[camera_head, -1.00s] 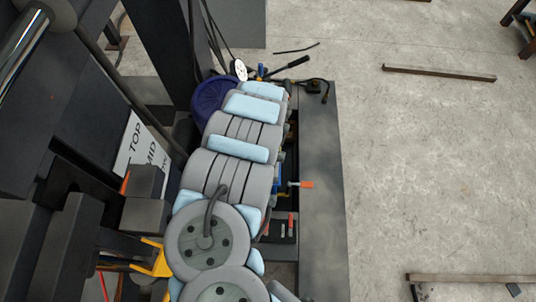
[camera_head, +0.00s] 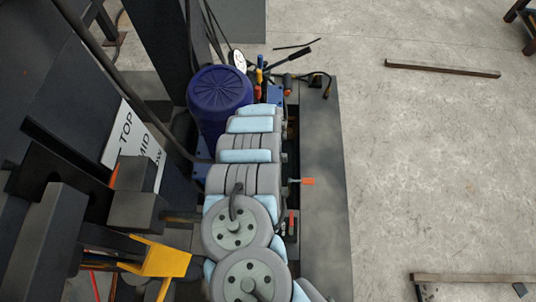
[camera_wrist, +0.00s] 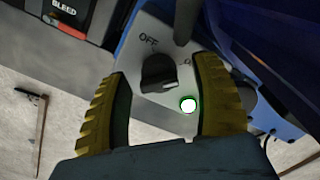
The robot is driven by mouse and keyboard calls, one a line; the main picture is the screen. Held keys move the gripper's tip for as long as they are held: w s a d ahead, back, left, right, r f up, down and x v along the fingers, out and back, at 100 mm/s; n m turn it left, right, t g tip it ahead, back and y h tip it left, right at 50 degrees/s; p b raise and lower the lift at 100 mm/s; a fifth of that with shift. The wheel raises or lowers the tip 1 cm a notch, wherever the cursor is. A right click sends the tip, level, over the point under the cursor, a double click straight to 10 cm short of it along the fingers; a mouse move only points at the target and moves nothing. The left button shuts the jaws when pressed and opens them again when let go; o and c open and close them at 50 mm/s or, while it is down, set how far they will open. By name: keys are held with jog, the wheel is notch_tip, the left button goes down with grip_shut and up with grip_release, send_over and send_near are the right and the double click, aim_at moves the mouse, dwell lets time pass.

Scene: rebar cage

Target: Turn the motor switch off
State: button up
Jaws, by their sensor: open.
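The motor switch is a black rotary knob (camera_wrist: 158,74) on a light grey plate (camera_wrist: 148,22) in the wrist view. The plate reads OFF at the knob's upper left; another label at its right is mostly covered. A green-rimmed lamp (camera_wrist: 188,105) glows white below right of the knob. My gripper (camera_wrist: 161,66) is open, its two yellow fingers either side of the knob with gaps between; I cannot tell the depth. Which mark the knob points to is unclear. In the head view the blue motor drum (camera_head: 220,92) stands behind my arm; gripper and switch are hidden there.
A lever (camera_head: 287,57) and a cable lie near the drum. An orange-handled valve (camera_head: 307,181) sticks out right of my arm. A sign reading TOP and MID (camera_head: 135,140) is at left. A dark blue body (camera_wrist: 270,40) crowds the fingers' right side.

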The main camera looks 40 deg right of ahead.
jog(key=shift+f, duration=0.25)
grip_shut()
